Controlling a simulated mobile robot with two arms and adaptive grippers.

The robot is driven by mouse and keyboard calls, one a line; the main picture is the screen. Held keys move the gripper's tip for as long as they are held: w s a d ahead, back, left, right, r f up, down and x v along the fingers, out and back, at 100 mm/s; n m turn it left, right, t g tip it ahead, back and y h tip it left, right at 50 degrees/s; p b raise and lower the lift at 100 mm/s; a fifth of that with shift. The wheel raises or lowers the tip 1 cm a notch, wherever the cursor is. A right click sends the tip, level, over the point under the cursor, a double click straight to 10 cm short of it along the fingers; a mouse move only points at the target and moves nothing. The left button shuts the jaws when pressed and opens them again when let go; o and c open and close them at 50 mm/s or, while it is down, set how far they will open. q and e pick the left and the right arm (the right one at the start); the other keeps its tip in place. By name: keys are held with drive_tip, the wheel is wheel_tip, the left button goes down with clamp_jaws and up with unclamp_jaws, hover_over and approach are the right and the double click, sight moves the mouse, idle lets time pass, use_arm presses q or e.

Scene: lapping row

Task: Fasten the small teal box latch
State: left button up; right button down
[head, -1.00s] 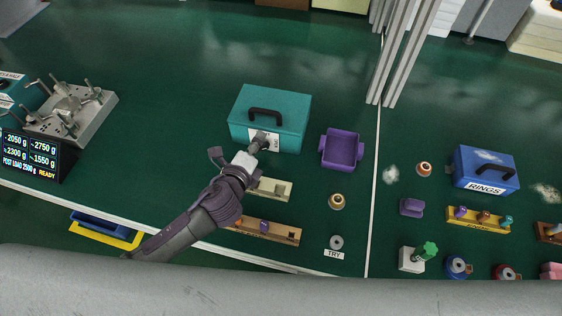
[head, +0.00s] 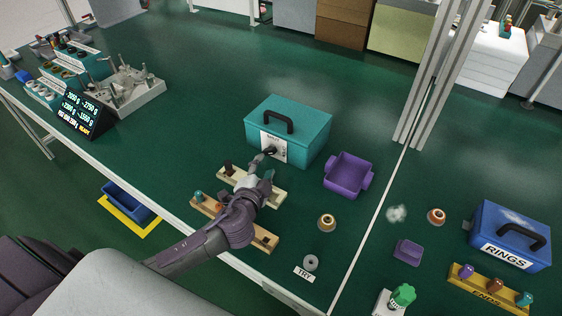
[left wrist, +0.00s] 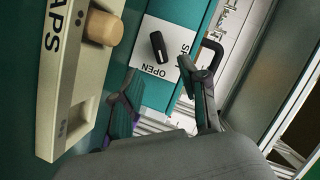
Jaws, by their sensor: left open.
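The small teal box (head: 300,121) stands on the green bench with its lid down and a black handle on top. Its front has a white label (head: 266,144) with a black latch knob (head: 270,152). In the left wrist view the knob (left wrist: 158,47) is a short bar, its lower end pointing toward the word OPEN; SHUT is printed to its right. My left gripper (head: 264,169) is open in front of the label. In the left wrist view its fingers (left wrist: 160,88) are spread below the knob, with nothing seen between them. My right gripper is not in view.
A cream rack (head: 235,180) and a wooden peg rack (head: 262,238) lie under and beside my left arm. A purple tray (head: 348,176) stands right of the box. A blue RINGS box (head: 510,236) is farther right.

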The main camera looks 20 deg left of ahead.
sight(270, 153)
use_arm(q)
drive_tip(key=x, duration=0.7)
drive_tip(key=shift+w+a+f, duration=0.1)
drive_tip(key=shift+w+a, duration=0.05)
clamp_jaws()
